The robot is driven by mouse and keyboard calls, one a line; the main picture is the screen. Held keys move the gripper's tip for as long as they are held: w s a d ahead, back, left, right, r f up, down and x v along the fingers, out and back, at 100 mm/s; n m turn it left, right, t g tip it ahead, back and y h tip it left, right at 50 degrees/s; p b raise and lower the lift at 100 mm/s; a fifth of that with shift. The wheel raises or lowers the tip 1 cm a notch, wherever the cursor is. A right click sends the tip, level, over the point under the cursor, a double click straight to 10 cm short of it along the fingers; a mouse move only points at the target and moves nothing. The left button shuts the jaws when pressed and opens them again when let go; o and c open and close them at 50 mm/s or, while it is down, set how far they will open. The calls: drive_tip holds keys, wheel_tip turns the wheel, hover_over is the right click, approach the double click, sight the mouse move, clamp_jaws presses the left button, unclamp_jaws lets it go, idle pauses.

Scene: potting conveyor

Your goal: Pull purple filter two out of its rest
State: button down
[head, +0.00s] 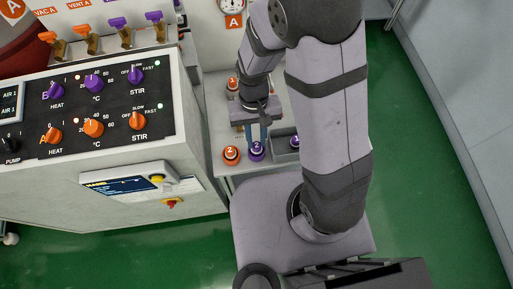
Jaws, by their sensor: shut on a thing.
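Purple filter two (257,151), a purple round cap marked with a white 2, is at the front of the pale filter bench, just right of the orange cap marked 2 (231,154). My gripper (257,138) comes down from above and behind it, its fingers at the purple cap. The gripper is shut on purple filter two. The filter's lower part and its rest are hidden, so I cannot tell whether it is seated or lifted.
An orange cap marked 1 (232,83) stands farther back on the bench. Another purple cap (295,141) is partly hidden by my arm, near a grey tray. The control panel (95,105) with knobs is close on the left. Green floor (405,165) is clear to the right.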

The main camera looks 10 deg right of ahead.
drive_tip(key=shift+r, duration=0.2)
drive_tip(key=shift+r+p, duration=1.95)
drive_tip(key=shift+p, duration=0.15)
drive_tip(key=shift+r, duration=0.25)
drive_tip(key=shift+r+p, duration=1.2)
drive_tip(key=shift+p, duration=0.2)
drive_tip(key=shift+r, duration=0.2)
wheel_tip(320, 180, up, 7)
drive_tip(key=p, duration=0.7)
hover_over(256, 143)
drive_tip(key=shift+f, duration=0.15)
drive_tip(key=shift+w, duration=0.1)
